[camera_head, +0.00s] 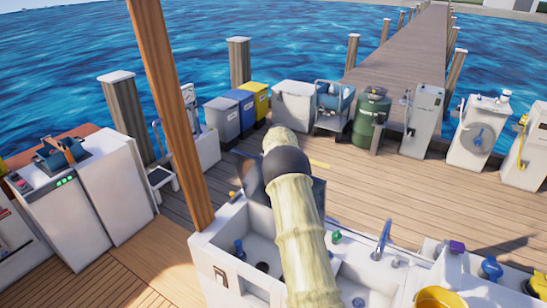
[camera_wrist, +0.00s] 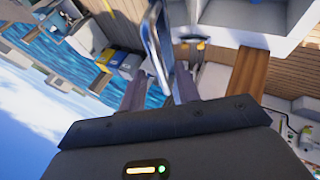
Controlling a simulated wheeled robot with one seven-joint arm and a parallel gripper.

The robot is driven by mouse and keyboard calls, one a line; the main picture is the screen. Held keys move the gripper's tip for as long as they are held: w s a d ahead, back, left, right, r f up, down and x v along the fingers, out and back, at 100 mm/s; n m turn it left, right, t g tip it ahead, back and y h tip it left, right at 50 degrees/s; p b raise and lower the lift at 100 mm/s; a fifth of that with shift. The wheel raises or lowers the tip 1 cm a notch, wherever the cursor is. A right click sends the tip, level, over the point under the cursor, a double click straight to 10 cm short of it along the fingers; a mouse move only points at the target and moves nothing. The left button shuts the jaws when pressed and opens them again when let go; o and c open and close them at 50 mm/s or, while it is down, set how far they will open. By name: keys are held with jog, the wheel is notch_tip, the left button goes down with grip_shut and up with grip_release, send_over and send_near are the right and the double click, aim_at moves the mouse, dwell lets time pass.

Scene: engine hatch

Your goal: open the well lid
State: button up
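A dark panel (camera_head: 318,188), which looks like the well lid, stands raised at the back of the white basin unit (camera_head: 207,240), partly behind my arm in the head view. In the wrist view a blue-grey panel with a pale rim (camera_wrist: 157,45), likely the same lid, stands nearly edge-on in line with the gap between my fingers. My gripper (camera_wrist: 160,80) has its two dark fingers apart. I cannot tell whether either finger touches the panel. In the head view my arm hides the gripper and part of the well.
A brown wooden post (camera_head: 172,115) rises close to the left of the basin unit. A tap (camera_head: 382,240) and a yellow bowl (camera_head: 440,298) are on its right. Bins, a green tank (camera_head: 370,120) and white machines line the deck edge. Planked deck (camera_head: 400,190) lies clear behind.

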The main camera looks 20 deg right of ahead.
jog(key=shift+s+r, duration=0.1)
jog(key=b+v, duration=0.6)
jog(key=v, duration=1.1)
jog(key=shift+b, duration=0.35)
jog(key=s+a+f+m+g, duration=0.1)
jog(key=s+a+f, duration=0.4)
jog(key=s, duration=0.6)
jog(key=s+a+f+m+g+y, duration=0.1)
jog(key=s+a+f+m, duration=0.3)
jog(key=s, duration=0.8)
jog(key=s+a+f+m+g+y, duration=0.1)
jog(key=s+a+f+m+g, duration=0.1)
jog(key=s+a+f, duration=0.5)
jog(key=s+a+m, duration=0.1)
jog(key=s+a, duration=0.3)
jog(key=s, duration=0.1)
jog(key=shift+s+f+g, duration=0.15)
jog(key=shift+f+g, duration=0.1)
jog(key=shift+g, duration=0.15)
